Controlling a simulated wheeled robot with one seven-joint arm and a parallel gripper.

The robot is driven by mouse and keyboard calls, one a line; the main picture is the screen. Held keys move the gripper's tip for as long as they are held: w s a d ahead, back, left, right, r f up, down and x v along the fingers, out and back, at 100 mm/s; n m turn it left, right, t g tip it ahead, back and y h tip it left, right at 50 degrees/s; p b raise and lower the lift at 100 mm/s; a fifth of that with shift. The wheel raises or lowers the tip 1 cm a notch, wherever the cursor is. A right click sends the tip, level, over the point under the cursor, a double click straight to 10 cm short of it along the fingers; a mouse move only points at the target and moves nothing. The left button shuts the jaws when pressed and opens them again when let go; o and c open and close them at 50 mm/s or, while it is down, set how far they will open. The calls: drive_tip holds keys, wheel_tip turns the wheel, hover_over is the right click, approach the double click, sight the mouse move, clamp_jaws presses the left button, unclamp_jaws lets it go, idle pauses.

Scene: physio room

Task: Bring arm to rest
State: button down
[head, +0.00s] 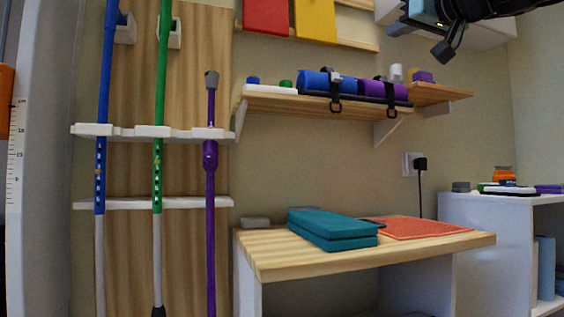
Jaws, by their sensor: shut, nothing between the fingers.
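Part of my arm comes in at the top right corner, dark against the wall. My gripper (443,50) is at its left end, high up, partly cut off by the top edge of the picture. It is shut and empty. It is in the air to the right of the yellow panel and above the wall shelf, in front of a white wall unit. It appears apart from all objects.
A wooden desk (290,262) holds teal blocks (330,236) and an orange mat (425,229). The wall shelf (280,101) carries strapped blue and purple rolls (385,90). Blue, green and purple poles (158,170) stand in a rack at left. A white cabinet (490,230) stands right.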

drive_tip(key=s+a+f+n+g+p, duration=0.1)
drive_tip(key=a+f+g, duration=0.3)
drive_tip(key=f, duration=0.7)
drive_tip(key=s+a+f+g+p, duration=0.1)
drive_tip(key=s+a+f+g, duration=0.3)
drive_tip(key=f, duration=0.6)
drive_tip(key=w+a+f+n+g+p, duration=0.1)
drive_tip(key=a+f+g, duration=0.1)
drive_tip(key=a+f, duration=0.65)
drive_tip(key=s+d+f+g+h+p, duration=0.1)
drive_tip(key=s+f+g, duration=0.1)
drive_tip(key=s+f, duration=0.45)
drive_tip(key=s+f+g+h, duration=0.1)
drive_tip(key=s+f+g, duration=0.25)
drive_tip(key=f, duration=0.65)
drive_tip(key=s+d+f+n+g+h+p, duration=0.1)
drive_tip(key=s+d+f+g+h, duration=0.15)
drive_tip(key=s+f, duration=0.4)
drive_tip(key=s+d+f+n+g+h+p, duration=0.1)
drive_tip(key=s+d+f, duration=0.35)
drive_tip(key=s, duration=0.35)
wheel_tip(320, 180, up, 37)
drive_tip(key=s+p, duration=0.1)
drive_tip(key=p, duration=3.6)
